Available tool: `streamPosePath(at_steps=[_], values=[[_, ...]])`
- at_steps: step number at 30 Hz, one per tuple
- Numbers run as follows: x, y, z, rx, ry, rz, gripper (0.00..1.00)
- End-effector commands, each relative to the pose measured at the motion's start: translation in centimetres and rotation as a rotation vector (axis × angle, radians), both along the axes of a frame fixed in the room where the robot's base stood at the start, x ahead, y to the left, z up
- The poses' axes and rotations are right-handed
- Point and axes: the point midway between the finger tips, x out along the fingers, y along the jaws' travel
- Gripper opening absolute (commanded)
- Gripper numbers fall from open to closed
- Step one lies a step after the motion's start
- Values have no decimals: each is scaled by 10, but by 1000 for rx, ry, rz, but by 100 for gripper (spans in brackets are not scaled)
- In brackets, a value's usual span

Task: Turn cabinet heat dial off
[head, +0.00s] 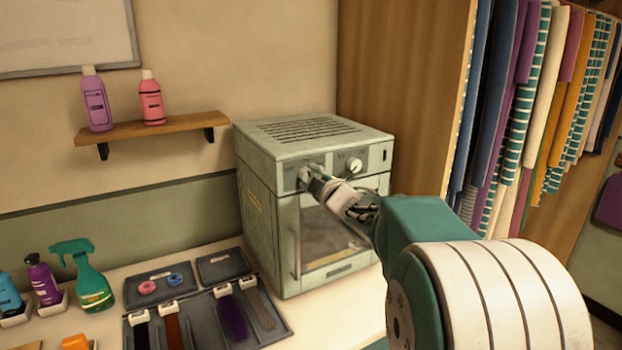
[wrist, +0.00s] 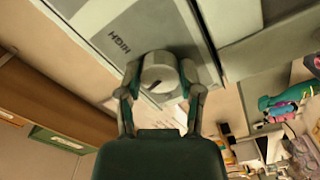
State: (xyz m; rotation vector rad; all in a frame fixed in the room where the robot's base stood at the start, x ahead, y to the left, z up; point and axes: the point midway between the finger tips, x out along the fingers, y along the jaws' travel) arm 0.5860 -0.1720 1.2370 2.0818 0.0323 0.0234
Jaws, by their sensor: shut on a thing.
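The grey-green cabinet (head: 262,215) stands on the counter against the wall, with a vented top and a glass door. My arm reaches to the left part of its upper front panel. My gripper (head: 308,178) covers the dial there in the head view. In the wrist view my gripper (wrist: 160,78) has one finger on each side of a round grey dial (wrist: 161,68) and is shut on it. A dark mark shows on the dial. The label HIGH (wrist: 120,45) is on the panel beside it. A second, pale dial (head: 354,165) sits free on the right of the panel.
A vertical door handle (head: 295,252) is just below my gripper. A dark tray (head: 215,315) with brushes lies left of the cabinet, with a green spray bottle (head: 82,275) farther left. A wooden shelf (head: 152,128) holds two bottles. Hanging cloths (head: 535,95) fill the right side.

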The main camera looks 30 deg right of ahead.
Motion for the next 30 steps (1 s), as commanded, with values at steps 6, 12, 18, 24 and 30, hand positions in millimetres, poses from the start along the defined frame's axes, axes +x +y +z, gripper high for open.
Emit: streamPosePath(at_steps=[6,12,18,24,30], values=[[0,1,-2,-204,-4,3,0],[0,1,-2,-391,-10,4,0],[0,1,-3,-556,-14,4,0],[0,1,-4,-680,-16,5,0],[0,1,-4,-756,-17,6,0]])
